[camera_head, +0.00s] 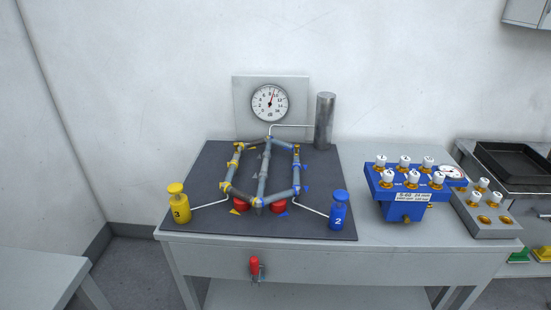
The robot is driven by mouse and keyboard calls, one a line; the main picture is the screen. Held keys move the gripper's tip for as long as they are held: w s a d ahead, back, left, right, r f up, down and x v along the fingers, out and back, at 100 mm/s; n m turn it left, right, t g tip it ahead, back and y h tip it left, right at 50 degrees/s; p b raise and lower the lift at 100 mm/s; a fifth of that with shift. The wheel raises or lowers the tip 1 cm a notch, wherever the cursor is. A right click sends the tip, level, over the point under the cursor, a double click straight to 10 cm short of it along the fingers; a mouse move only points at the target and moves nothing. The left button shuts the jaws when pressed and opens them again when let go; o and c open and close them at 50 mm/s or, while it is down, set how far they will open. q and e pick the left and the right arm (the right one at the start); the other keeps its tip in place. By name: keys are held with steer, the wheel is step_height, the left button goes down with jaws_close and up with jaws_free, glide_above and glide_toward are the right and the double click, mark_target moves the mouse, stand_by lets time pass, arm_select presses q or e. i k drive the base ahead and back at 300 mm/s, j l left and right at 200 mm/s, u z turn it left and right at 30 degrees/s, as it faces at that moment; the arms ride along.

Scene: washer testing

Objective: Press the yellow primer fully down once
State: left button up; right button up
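The yellow primer (179,205) is a yellow cylinder marked 3 with a wider yellow cap (175,188) on top. It stands upright at the left front of the dark mat on the grey table. A gap with a narrow neck shows between its cap and body, so the cap looks raised. A thin pale pipe (210,204) runs from it to the grey pipe loop (264,175). Neither of my grippers is in the head view, and nothing touches the primer.
A blue primer (338,214) marked 2 stands at the mat's (205,164) right front. Behind are a round gauge (269,103) and a metal cylinder (325,121). A blue block (405,210) with white-topped fittings stands right. A red-handled valve (255,266) is on the table front.

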mark_target(174, 188)
steer(key=u, duration=0.85)
steer(key=i+u, duration=0.3)
steer(key=u, duration=0.15)
steer(key=i+l+u, duration=0.1)
steer(key=i+u, duration=0.2)
steer(key=u, duration=0.15)
steer(key=z, duration=1.3)
